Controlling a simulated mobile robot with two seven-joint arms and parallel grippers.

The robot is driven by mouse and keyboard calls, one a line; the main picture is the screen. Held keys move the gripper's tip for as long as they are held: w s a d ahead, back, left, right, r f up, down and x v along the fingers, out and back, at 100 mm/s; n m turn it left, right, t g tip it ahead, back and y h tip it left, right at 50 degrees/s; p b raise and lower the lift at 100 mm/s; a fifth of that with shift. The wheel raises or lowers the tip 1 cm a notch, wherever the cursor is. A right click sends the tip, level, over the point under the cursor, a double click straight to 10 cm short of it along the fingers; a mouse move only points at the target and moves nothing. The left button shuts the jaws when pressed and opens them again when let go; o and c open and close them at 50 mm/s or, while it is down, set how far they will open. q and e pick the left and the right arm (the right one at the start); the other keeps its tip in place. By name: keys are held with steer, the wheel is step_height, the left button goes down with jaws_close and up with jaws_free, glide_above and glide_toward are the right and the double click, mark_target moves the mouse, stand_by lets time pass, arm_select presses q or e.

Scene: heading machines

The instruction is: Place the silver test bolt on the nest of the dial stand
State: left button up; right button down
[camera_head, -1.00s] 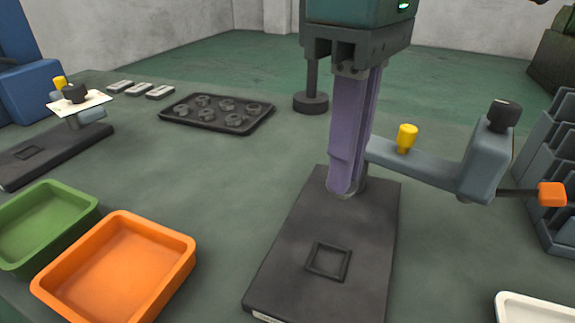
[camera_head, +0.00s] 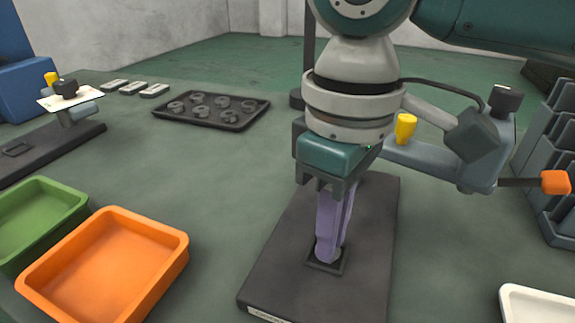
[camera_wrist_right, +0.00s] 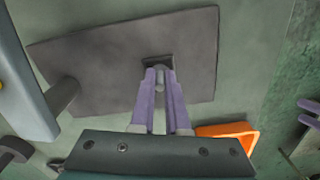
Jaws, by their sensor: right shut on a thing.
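The dial stand has a dark base plate (camera_head: 290,240) and a grey arm (camera_head: 425,156) with a yellow knob. A small square nest (camera_head: 312,262) is on the plate's front part. My right gripper (camera_head: 330,235) points down with purple fingers shut on the silver test bolt (camera_head: 327,253). The bolt's lower end is at the nest, inside its frame in the picture; I cannot tell whether it touches the floor. In the right wrist view the bolt (camera_wrist_right: 159,75) shows between the fingertips, against the dark nest (camera_wrist_right: 158,60). My left gripper is not in view.
An orange tray (camera_head: 105,265) and a green tray (camera_head: 40,215) are at the left. A dark tray of ring-like parts (camera_head: 212,109) is behind. Another stand (camera_head: 50,150) is at far left, a grey rack (camera_head: 555,150) and a white tray (camera_head: 535,305) at right.

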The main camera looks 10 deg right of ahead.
steer(key=c, duration=0.9)
jaws_free()
step_height(320, 180, up, 12)
steer(key=shift+r+p, duration=0.1)
steer(key=shift+p, duration=0.8)
